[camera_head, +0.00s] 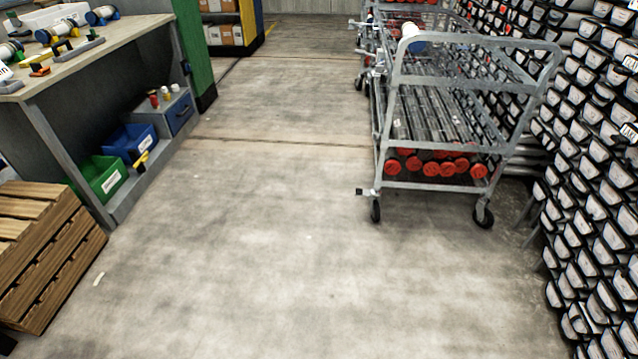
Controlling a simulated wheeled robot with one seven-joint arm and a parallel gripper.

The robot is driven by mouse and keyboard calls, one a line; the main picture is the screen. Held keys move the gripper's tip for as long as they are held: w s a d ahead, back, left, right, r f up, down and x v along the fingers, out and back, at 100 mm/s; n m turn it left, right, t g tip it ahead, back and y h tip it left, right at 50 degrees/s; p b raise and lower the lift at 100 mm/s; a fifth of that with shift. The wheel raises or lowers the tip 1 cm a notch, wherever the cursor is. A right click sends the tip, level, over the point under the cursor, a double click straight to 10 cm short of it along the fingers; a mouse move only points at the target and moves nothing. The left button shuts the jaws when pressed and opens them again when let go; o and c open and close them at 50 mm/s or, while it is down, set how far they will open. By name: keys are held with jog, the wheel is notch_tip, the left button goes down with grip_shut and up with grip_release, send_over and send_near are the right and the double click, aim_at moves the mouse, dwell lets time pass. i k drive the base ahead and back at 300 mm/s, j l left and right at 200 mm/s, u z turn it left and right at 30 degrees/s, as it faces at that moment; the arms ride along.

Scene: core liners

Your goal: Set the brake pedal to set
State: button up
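A grey metal cart (398,150) stands right of centre, in front of a rack wall. It carries dark tubes with red end caps (447,170) on its lower deck. A small pedal (364,192) with a dark tip sticks out to the left from the cart's low near-left corner, above the front left caster (375,211). I take it to be the brake pedal; it is too small to tell its setting. My gripper is not in view.
Racks of white-ended dark boxes (590,200) line the right side. A workbench (120,38) and a wooden crate (50,250) stand at left. More carts (365,50) stand behind. The concrete floor (270,240) between is clear.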

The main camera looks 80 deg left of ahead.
aim_at(358, 191)
jog(key=u, duration=2)
jog(key=i+u, duration=0.15)
jog(key=u, duration=0.25)
jog(key=i+l+u, duration=0.15)
jog(key=u, duration=0.3)
jog(key=i+l+u, duration=0.15)
jog(key=i+l, duration=0.15)
jog(key=i+l+u, duration=0.2)
jog(key=l, duration=0.25)
jog(key=i+l+u, duration=0.15)
jog(key=i+l, duration=0.15)
jog(key=i+l+u, duration=0.15)
jog(key=l, duration=0.4)
jog(key=i+l, duration=0.15)
jog(key=l, duration=0.2)
jog(key=i+l, duration=0.2)
jog(key=l, duration=0.15)
jog(key=i+l, duration=0.15)
jog(key=l, duration=0.2)
jog(key=i+l, duration=0.15)
jog(key=l, duration=0.15)
jog(key=i+l, duration=0.2)
jog(key=l, duration=0.15)
jog(key=i+l, duration=0.15)
jog(key=l, duration=0.2)
jog(key=u, duration=0.05)
